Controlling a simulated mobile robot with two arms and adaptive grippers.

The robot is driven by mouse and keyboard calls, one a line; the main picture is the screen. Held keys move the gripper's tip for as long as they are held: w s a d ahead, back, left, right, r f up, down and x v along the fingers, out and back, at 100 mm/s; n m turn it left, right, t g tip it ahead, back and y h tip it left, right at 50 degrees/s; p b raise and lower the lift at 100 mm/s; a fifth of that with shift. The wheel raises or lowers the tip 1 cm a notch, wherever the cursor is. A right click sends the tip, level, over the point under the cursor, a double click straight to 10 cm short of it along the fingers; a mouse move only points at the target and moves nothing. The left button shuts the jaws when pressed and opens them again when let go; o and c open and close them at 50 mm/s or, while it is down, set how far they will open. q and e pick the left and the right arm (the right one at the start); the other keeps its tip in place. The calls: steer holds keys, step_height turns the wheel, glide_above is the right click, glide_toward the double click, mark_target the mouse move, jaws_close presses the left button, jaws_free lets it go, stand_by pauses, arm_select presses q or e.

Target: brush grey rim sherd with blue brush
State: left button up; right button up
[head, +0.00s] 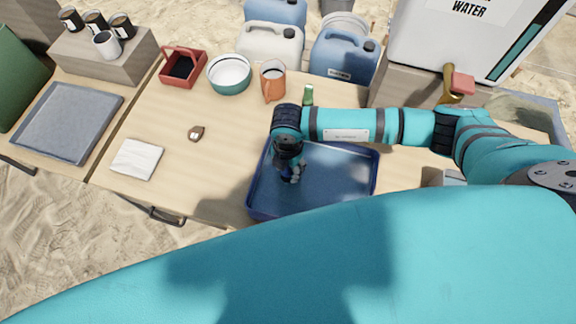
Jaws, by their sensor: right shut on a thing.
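My right gripper (291,172) points down over the left part of the blue tray (252,192). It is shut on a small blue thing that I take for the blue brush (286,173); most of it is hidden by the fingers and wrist. I cannot make out the grey rim sherd for sure; the area under the gripper is partly covered. Whether the held thing touches anything in the tray I cannot tell. My left gripper is not in view.
A small brown piece (196,133) and a white cloth (136,159) lie on the table left of the tray. A red caddy (197,70), a green-and-white bowl (229,75) and an orange jug (272,80) stand behind. A grey tray (68,121) is far left.

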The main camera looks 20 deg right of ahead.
steer(key=shift+f+b, duration=0.5)
steer(key=shift+f, duration=0.2)
steer(key=shift+d, duration=0.1)
